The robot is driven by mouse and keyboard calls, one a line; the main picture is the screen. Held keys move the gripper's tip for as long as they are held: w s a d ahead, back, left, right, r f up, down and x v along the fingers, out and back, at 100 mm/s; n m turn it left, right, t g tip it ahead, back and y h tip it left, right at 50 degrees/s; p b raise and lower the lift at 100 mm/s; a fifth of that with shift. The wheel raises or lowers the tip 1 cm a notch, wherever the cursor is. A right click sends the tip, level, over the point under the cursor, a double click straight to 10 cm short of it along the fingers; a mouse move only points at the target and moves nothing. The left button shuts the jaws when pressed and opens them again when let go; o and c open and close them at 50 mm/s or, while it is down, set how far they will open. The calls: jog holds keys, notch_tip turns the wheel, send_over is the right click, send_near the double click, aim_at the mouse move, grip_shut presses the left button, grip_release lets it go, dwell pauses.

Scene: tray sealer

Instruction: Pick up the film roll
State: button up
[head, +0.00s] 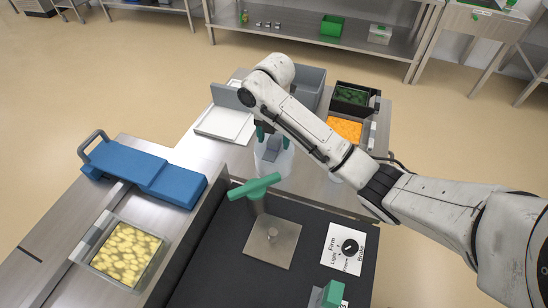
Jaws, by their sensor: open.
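The film roll (272,172) is a pale, translucent upright cylinder on the steel table, near the middle of the head view. My gripper (272,137), with teal fingers, points down at the top of the roll. It is open, and its fingers show on both sides of a grey piece at the roll's top. I cannot tell whether the fingers touch the roll. My arm comes in from the right and hides part of the area behind the roll.
A green T-handle (256,187) stands close in front of the roll. A white tray (222,124) lies to the left, a grey bin (312,77) behind. Orange food (344,129) and a black box (355,98) are right. A blue device (146,173) and potato tray (124,251) are front left.

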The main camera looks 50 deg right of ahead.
jog(key=shift+f, duration=0.45)
jog(key=shift+c, duration=0.3)
grip_shut()
jog(key=shift+r, duration=0.1)
